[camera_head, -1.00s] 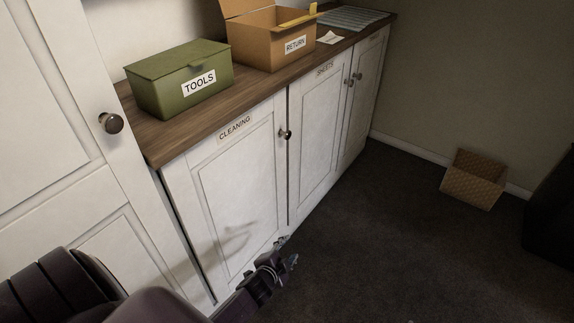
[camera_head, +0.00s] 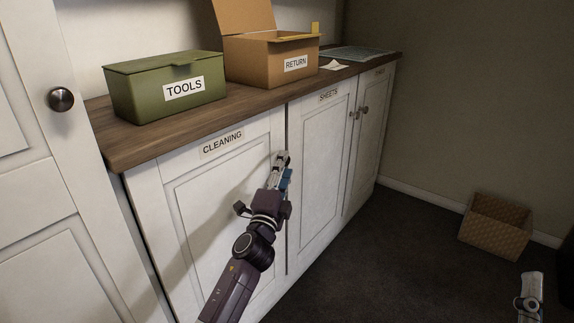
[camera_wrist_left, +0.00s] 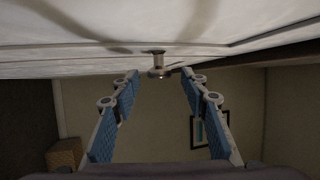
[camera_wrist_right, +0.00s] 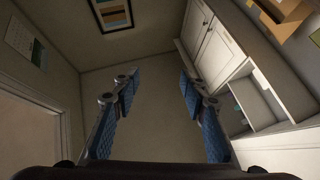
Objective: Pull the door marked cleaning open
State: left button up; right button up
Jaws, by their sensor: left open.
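The door marked cleaning (camera_head: 222,199) is a white panelled cabinet door, shut, with its label (camera_head: 222,143) near the top. My left gripper (camera_head: 281,160) is raised in front of the door's upper right edge and hides its knob in the head view. In the left wrist view the round knob (camera_wrist_left: 158,71) shows between the tips of the open left fingers (camera_wrist_left: 160,80), with no finger seen closed on it. My right gripper (camera_wrist_right: 158,84) is open and empty in the right wrist view, away from the door.
The wooden counter (camera_head: 130,143) above carries a green tools box (camera_head: 135,95), a cardboard return box (camera_head: 255,60) and papers (camera_head: 355,53). The sheets door (camera_head: 318,150) adjoins on the right. A woven basket (camera_head: 495,226) stands by the wall. The dark floor (camera_head: 400,250) before the cabinets is clear.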

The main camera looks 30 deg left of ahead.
pick_arm(q)
jog(key=shift+x, duration=1.4)
pick_arm(e)
jog(key=shift+s+d+r+t, duration=0.1)
jog(key=shift+s+r+t, duration=0.4)
jog(key=shift+s+r, duration=0.25)
pick_arm(q)
jog(key=shift+c, duration=0.6)
grip_shut()
jog(key=shift+f, duration=0.1)
